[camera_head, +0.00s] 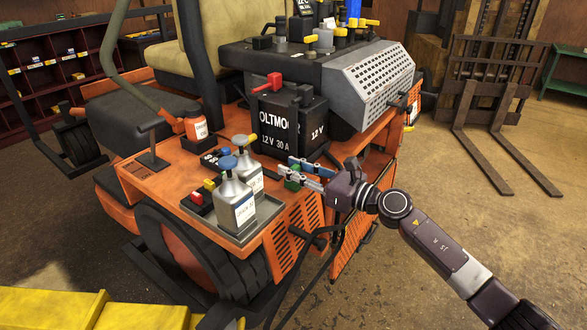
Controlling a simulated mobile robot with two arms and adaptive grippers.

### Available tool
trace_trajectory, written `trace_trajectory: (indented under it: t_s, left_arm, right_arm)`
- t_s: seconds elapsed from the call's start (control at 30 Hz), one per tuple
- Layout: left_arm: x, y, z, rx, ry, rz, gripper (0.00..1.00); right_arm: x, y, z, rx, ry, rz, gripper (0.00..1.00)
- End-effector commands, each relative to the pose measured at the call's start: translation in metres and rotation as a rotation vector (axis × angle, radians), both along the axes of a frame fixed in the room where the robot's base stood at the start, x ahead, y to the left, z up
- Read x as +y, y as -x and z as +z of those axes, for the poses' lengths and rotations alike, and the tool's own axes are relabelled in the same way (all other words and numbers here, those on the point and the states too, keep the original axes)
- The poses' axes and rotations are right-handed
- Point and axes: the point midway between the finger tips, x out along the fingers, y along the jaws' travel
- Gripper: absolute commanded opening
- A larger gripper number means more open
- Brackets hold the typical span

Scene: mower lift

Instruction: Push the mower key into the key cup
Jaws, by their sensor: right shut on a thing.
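My right gripper (296,175) reaches in from the right, over the near right part of the orange mower deck (170,185), just in front of the black battery. It is shut on a small green piece (292,183) between its fingertips. This piece may be the mower key, but it is too small to tell. I cannot make out the key cup for sure. My left gripper is not in view.
The black battery (288,122) with a red terminal stands behind the gripper. Two grey bottles (235,203) stand in a tray to its left. An orange bottle (196,127) is further left. A forklift (490,100) stands at the back right, with open floor before it.

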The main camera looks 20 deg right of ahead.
Motion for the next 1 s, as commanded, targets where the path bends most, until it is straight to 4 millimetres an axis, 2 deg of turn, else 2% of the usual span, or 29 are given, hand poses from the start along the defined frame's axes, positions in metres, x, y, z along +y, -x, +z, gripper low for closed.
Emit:
trace_trajectory:
  t_s: [0.47, 0.5, 0.67, 1.0]
  left_arm:
    - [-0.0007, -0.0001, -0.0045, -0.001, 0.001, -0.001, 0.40]
    - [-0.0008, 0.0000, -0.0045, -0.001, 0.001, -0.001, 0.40]
    - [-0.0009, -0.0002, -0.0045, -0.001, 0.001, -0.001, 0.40]
    - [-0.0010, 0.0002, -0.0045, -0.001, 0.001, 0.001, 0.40]
  right_arm:
    - [-0.0001, -0.0001, -0.0043, 0.000, 0.000, 0.000, 0.06]
    - [-0.0001, -0.0001, -0.0043, 0.000, 0.000, 0.000, 0.25]
    - [-0.0001, -0.0001, -0.0044, 0.000, 0.000, 0.000, 0.43]
    - [-0.0017, 0.0017, -0.0051, 0.001, 0.001, -0.001, 0.43]
